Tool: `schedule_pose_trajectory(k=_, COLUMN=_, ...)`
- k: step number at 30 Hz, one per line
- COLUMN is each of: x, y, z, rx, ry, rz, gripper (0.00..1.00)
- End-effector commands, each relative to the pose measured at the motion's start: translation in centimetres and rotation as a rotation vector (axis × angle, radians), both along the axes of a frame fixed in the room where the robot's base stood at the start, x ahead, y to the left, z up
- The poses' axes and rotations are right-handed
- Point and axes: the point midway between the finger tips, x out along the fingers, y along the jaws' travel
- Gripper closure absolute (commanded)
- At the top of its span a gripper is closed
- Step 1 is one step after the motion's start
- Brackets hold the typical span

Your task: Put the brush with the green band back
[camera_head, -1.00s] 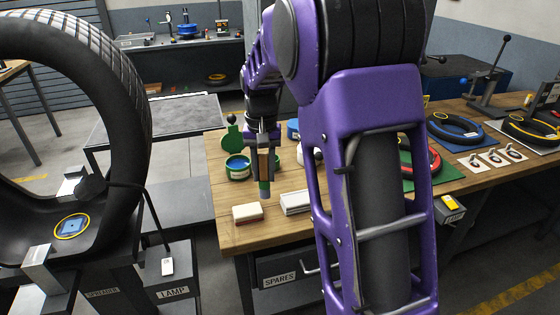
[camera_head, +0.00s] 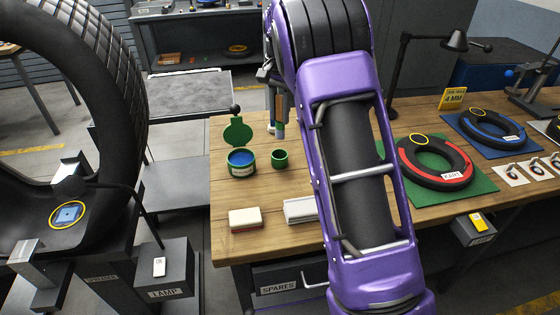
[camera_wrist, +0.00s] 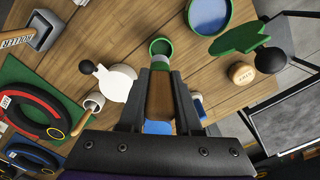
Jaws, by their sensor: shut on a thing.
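My gripper (camera_head: 275,85) is shut on a brush (camera_head: 279,112) with a wooden handle and holds it upright above the bench, bristles down. A small green cup (camera_head: 280,159) stands on the bench below the brush tip. In the wrist view the cup (camera_wrist: 161,47) shows just beyond the brush end. The brush appears apart from the cup. A green tin (camera_head: 241,169) with blue contents stands left of the cup.
A green lid (camera_head: 238,132) stands behind the tin. A red-and-white block (camera_head: 245,219) and a pale tray (camera_head: 300,209) lie near the front edge. A red-banded ring (camera_head: 435,163) lies on a green mat to the right. The tyre (camera_head: 110,80) stands left.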

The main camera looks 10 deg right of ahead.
Motion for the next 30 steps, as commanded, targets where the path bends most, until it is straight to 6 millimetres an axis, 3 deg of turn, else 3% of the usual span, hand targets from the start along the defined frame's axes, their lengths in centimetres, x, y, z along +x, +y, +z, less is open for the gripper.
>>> schedule_pose_trajectory(k=9, x=0.5, y=0.0, z=-4.3, rx=-0.001, ry=0.003, rz=-0.025, gripper=1.00)
schedule_pose_trajectory(k=16, x=0.5, y=0.1, z=-6.3, rx=-0.001, ry=0.001, rz=-0.024, gripper=1.00)
schedule_pose_trajectory(k=22, x=0.5, y=0.0, z=-9.5, rx=-0.002, ry=0.002, rz=-0.024, gripper=1.00)
schedule_pose_trajectory(k=30, x=0.5, y=0.0, z=-9.9, rx=-0.002, ry=-0.001, rz=-0.023, gripper=1.00)
